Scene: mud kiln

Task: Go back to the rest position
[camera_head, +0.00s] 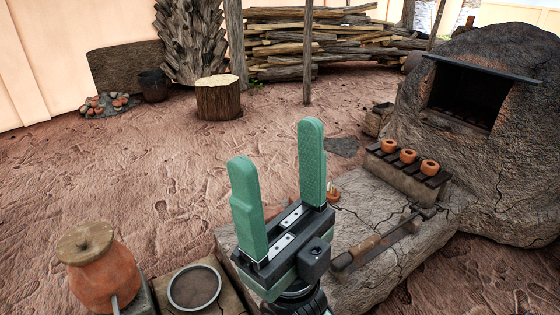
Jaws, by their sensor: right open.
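My right gripper (280,187) stands upright near the middle of the picture, with its two green fingers pointing up. The fingers are apart with nothing between them. It is in front of a low stone ledge (375,205) and hides part of it. A small orange-brown item (333,193) shows just beside the right finger, mostly hidden. My left gripper does not show.
A mud kiln (500,180) with a dark opening stands at right. Several small clay pots (408,156) sit on a rack before it. A wooden-handled tool (385,240) lies on the ledge. A lidded clay jar (103,280) stands at lower left. Open ground lies behind.

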